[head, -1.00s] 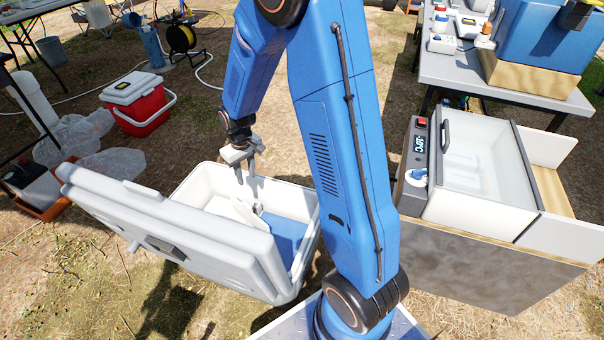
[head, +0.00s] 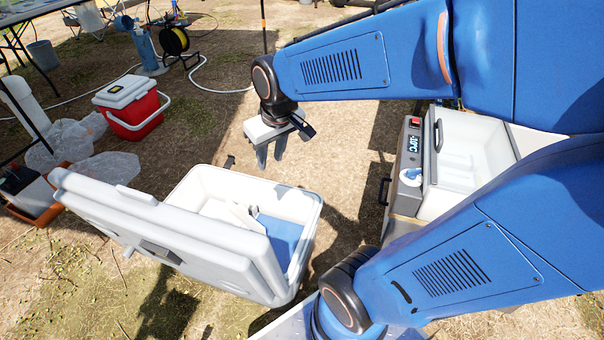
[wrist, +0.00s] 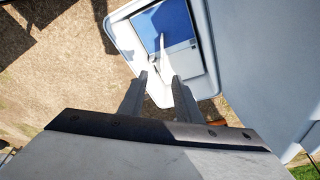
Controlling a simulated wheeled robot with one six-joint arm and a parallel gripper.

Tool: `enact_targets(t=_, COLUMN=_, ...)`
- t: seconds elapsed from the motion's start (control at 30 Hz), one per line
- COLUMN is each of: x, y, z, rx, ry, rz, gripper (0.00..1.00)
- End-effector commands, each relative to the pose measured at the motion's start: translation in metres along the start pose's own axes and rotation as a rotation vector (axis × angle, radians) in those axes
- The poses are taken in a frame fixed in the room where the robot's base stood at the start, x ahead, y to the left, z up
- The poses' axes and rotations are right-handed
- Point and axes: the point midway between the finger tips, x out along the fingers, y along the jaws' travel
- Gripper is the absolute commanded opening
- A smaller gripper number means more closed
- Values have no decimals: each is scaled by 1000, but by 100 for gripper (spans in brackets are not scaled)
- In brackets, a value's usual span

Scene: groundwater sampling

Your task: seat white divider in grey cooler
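The light grey cooler (head: 306,232) stands open at lower left in the head view, its rim also showing in the wrist view (wrist: 120,38). The white divider (head: 240,214) is inside it, beside a flat blue area, and looks tilted; whether its edges sit in any slot I cannot tell. In the wrist view the divider (wrist: 163,43) shows as a narrow white shape at the blue area's edge. My gripper (head: 271,158) is above and beyond the cooler's back right side, clear of the divider. Its fingers (wrist: 160,82) are apart with nothing between them.
The cooler's raised lid (head: 150,222) leans out on its left side. A red cooler box (head: 134,108) and an orange crate (head: 45,215) stand farther left. A unit with a clear-topped basin (head: 470,150) is at right, partly behind my arm. Bare ground lies between.

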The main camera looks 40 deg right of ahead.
Motion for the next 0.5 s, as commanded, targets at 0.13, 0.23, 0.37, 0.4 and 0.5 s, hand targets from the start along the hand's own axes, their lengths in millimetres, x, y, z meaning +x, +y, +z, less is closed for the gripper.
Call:
enact_targets(t=0.13, x=-27, y=0, z=31, rx=18, ry=39, rz=3, gripper=31)
enact_targets(t=0.23, x=-42, y=0, z=52, rx=31, ry=60, rz=5, gripper=31)
enact_targets(t=0.37, x=-56, y=0, z=78, rx=45, ry=85, rz=7, gripper=31)
enact_targets(t=0.4, x=-60, y=0, z=85, rx=49, ry=92, rz=8, gripper=31)
enact_targets(t=0.5, x=-66, y=-1, z=99, rx=57, ry=105, rz=8, gripper=31)
